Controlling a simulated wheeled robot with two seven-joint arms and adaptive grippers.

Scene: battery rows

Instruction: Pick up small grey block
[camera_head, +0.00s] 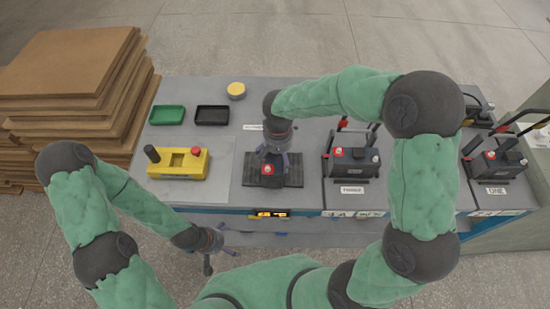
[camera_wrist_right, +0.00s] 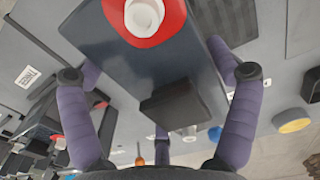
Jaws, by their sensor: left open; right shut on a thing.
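A small dark grey block (camera_head: 267,171) with a red-ringed terminal is at the black mat in the middle of the bench. In the right wrist view the block (camera_wrist_right: 130,62) fills the upper middle, with a white post in the red ring and a black raised part. My right gripper (camera_head: 271,153) points down over the block and is shut on it, with purple fingers on both sides. I cannot tell whether the block touches the mat. My left gripper (camera_head: 209,258) is open and empty, low in front of the bench edge.
The black mat (camera_head: 291,172) lies under the right gripper. A yellow device (camera_head: 178,166) stands left of it. Green (camera_head: 167,115) and black (camera_head: 211,115) trays and a yellow disc (camera_head: 236,90) lie behind. Battery stations (camera_head: 352,162) (camera_head: 497,162) stand right. Stacked brown boards (camera_head: 70,62) are at far left.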

